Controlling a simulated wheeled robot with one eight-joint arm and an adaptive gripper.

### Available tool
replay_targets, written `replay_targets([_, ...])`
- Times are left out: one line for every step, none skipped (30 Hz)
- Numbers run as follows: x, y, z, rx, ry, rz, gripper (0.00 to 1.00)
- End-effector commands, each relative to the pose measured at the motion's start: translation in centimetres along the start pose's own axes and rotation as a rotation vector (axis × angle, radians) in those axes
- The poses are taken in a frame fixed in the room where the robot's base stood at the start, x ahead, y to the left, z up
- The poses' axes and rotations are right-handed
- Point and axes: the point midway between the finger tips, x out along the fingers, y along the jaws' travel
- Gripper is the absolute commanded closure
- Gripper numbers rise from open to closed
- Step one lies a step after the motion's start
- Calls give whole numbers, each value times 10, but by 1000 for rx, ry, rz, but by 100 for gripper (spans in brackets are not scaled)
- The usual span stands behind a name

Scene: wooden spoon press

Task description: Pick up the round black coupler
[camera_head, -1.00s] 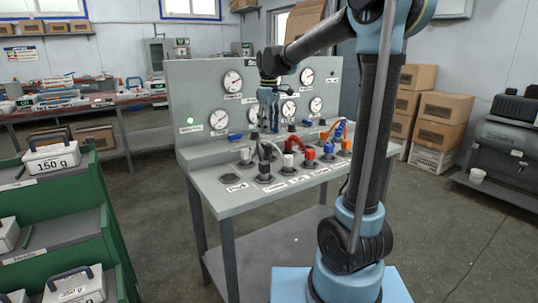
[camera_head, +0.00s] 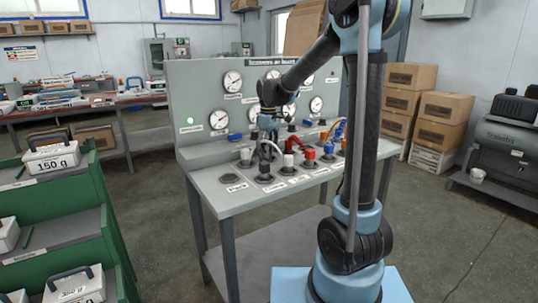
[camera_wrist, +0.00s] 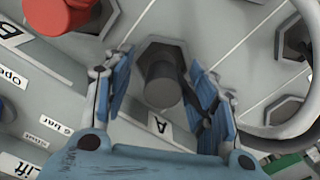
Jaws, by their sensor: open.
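A round dark grey-black coupler (camera_wrist: 162,85) stands in a hexagonal socket in the wrist view, beside a label "A". My gripper (camera_wrist: 160,92) is open, with a blue-padded finger on either side of the coupler. I cannot tell whether either finger touches it. In the head view my gripper (camera_head: 268,133) points down over the left-middle of the grey bench (camera_head: 222,203). There the coupler cannot be told apart from the fingers and nearby fittings.
A red cap (camera_wrist: 60,12) lies upper left and a grey hose (camera_wrist: 296,118) curves at the right in the wrist view. Other fittings with white, red (camera_head: 310,154) and blue parts stand close by on the bench. A gauge panel (camera_head: 197,98) rises behind.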

Motion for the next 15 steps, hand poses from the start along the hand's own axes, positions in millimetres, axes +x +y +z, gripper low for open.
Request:
replay_targets([1, 0, 0, 0, 0, 0, 48])
replay_targets([1, 0, 0, 0, 0, 0, 48])
replay_targets([1, 0, 0, 0, 0, 0, 48])
replay_targets([1, 0, 0, 0, 0, 0, 48])
replay_targets([1, 0, 0, 0, 0, 0, 48])
replay_targets([1, 0, 0, 0, 0, 0, 48])
replay_targets([1, 0, 0, 0, 0, 0, 50])
replay_targets([1, 0, 0, 0, 0, 0, 57])
replay_targets([1, 0, 0, 0, 0, 0, 66])
replay_targets([1, 0, 0, 0, 0, 0, 73])
replay_targets([1, 0, 0, 0, 0, 0, 80])
replay_targets([1, 0, 0, 0, 0, 0, 89])
replay_targets([1, 0, 0, 0, 0, 0, 95])
replay_targets([1, 0, 0, 0, 0, 0, 99])
replay_targets([1, 0, 0, 0, 0, 0, 100])
